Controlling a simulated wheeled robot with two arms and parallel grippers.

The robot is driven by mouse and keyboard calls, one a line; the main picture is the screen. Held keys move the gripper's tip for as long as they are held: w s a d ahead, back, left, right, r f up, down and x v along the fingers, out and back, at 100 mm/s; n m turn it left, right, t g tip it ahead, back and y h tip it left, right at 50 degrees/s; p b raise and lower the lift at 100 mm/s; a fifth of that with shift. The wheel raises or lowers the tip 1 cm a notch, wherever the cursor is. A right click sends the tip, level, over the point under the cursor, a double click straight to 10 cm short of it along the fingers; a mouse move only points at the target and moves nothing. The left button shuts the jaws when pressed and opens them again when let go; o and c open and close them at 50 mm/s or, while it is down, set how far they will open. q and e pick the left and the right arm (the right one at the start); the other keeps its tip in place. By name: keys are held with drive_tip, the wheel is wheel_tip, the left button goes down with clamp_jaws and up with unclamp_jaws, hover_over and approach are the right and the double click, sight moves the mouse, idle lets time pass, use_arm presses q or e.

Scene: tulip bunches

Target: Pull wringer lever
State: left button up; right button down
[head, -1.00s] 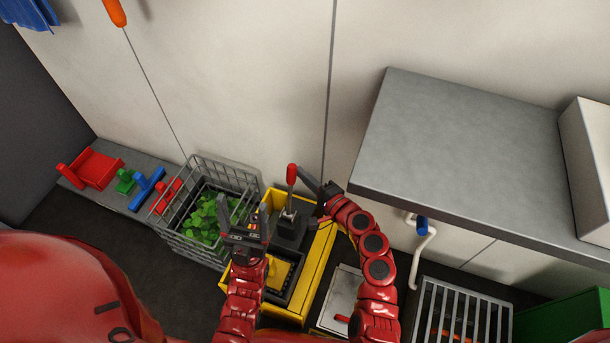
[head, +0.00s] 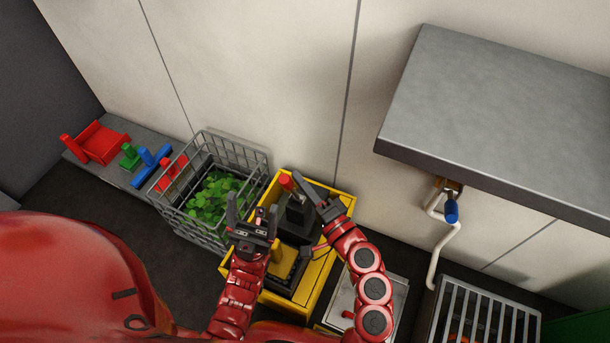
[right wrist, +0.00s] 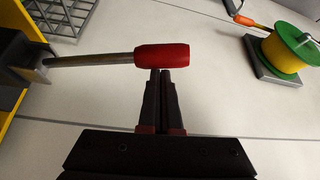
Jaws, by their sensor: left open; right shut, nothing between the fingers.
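The wringer lever's red handle (head: 285,182) rises from the dark wringer (head: 297,220) in the yellow bucket (head: 327,273). In the right wrist view the red handle (right wrist: 162,56) lies crosswise on its metal rod. My right gripper (head: 299,179) is shut and empty. Its fingertips (right wrist: 161,72) are right at the handle, seemingly against its side; I cannot tell for sure whether they touch. My left gripper (head: 252,207) is open and empty, over the bucket's left side near the wire basket. The lower part of the lever is partly hidden in the head view.
A grey wire basket (head: 166,220) of green leaves stands left of the bucket. A thick grey counter (head: 500,105) overhangs on the right, with a white pipe and blue valve (head: 452,211) below. A barred crate (head: 490,290) stands lower right. The wall is close behind.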

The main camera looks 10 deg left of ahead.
drive_tip(key=shift+s+a+f, duration=0.15)
drive_tip(key=shift+s, duration=0.05)
idle(0.3)
drive_tip(key=v, duration=0.7)
drive_tip(key=shift+d, duration=0.3)
drive_tip(key=shift+p, duration=0.3)
